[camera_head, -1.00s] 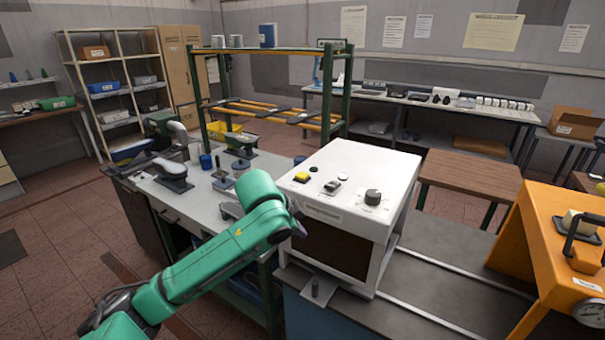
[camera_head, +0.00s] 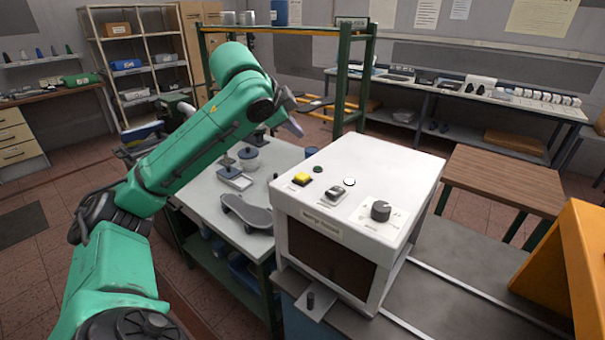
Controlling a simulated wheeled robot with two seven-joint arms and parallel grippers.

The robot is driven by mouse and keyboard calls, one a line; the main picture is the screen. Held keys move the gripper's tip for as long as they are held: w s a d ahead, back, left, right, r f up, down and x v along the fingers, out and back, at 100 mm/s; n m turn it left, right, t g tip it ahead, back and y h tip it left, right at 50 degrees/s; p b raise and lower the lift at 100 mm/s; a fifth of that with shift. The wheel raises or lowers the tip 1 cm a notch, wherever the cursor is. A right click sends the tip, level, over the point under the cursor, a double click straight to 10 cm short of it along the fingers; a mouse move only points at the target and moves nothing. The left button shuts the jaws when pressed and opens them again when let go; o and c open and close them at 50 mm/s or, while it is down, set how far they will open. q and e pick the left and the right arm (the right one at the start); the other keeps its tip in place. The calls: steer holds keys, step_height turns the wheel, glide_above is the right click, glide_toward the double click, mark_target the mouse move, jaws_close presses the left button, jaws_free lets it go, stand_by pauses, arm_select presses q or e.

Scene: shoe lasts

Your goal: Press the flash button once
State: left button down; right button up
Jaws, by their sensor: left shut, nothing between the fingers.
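A white machine box (camera_head: 360,160) stands on the bench with controls on its top. A yellow button (camera_head: 302,179) sits near its left edge, with a small dark green round piece (camera_head: 318,169) and a white round button (camera_head: 349,182) to its right. A rocker switch (camera_head: 337,192) and a black knob (camera_head: 381,211) are nearer the front. The labels are too small to read, so I cannot tell which is the flash button. My left gripper (camera_head: 296,128) is shut and empty, raised behind and left of the yellow button, apart from the box. My right gripper is not in view.
A grey side table (camera_head: 215,195) with metal parts is left of the box. A green-framed rack (camera_head: 362,75) stands behind.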

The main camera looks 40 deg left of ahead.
arm_select(q)
steer(key=b, duration=0.4)
glide_above(299, 177)
steer(key=f, duration=0.5)
steer(key=shift+w+a, duration=0.1)
steer(key=shift+w, duration=0.25)
steer(key=f+b, duration=0.2)
steer(key=s+f+b, duration=0.1)
steer(key=f+b, duration=0.1)
steer(key=shift+s, duration=0.15)
steer(key=shift+f+b, duration=0.3)
steer(key=shift+b, duration=0.05)
steer(key=shift+w+f, duration=0.15)
steer(key=shift+w, duration=0.25)
steer(key=shift+s, duration=0.25)
steer(key=shift+w, duration=0.15)
